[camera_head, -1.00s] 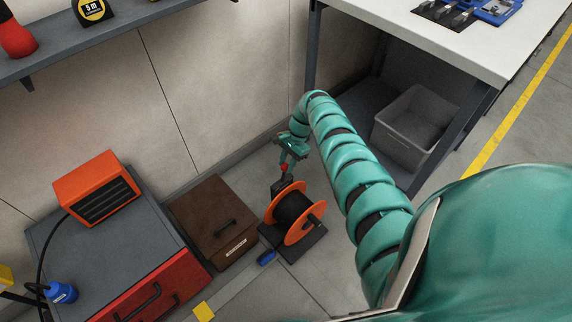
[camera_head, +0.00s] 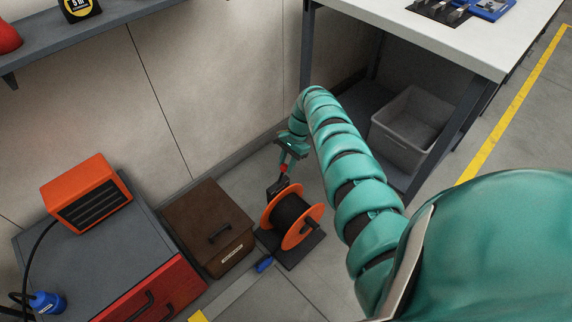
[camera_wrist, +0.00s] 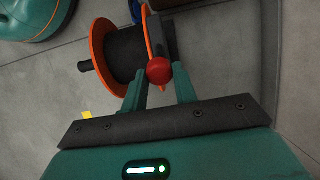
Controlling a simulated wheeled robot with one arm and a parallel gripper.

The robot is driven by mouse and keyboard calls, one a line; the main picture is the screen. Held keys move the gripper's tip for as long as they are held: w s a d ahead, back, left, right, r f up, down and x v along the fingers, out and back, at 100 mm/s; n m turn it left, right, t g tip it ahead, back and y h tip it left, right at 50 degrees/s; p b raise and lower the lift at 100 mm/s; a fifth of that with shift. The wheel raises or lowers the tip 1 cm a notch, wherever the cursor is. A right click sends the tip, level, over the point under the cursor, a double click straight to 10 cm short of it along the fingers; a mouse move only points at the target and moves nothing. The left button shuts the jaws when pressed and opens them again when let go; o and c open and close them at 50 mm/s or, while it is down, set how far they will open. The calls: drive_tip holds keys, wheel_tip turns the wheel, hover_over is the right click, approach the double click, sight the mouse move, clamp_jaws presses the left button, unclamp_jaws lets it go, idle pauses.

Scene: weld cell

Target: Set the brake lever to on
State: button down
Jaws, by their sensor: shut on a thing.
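The brake lever ends in a red ball knob (camera_wrist: 159,70) in the wrist view, and the knob also shows as a small red spot (camera_head: 284,168) in the head view. It belongs to the reel (camera_head: 292,217), which has orange flanges and a dark drum and stands on a dark base on the floor. My gripper (camera_wrist: 160,85) is shut on the red knob, with one green finger on each side. The lever's shaft below the knob is mostly hidden in the wrist view.
A brown box (camera_head: 211,228) stands left of the reel, beside a grey cabinet with a red drawer (camera_head: 155,294). A blue object (camera_head: 264,264) lies by the reel's base. A workbench (camera_head: 462,42) with a grey bin (camera_head: 411,128) under it is at right.

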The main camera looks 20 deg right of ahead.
drive_tip(key=shift+w+d+f, duration=0.1)
drive_tip(key=shift+d, duration=0.55)
drive_tip(key=c, duration=1.1)
unclamp_jaws()
drive_tip(key=shift+f, duration=0.2)
drive_tip(key=shift+a+r, duration=0.1)
drive_tip(key=shift+a, duration=0.05)
drive_tip(key=p+v, duration=0.1)
drive_tip(key=v, duration=1.6)
drive_tip(key=shift+r, duration=0.25)
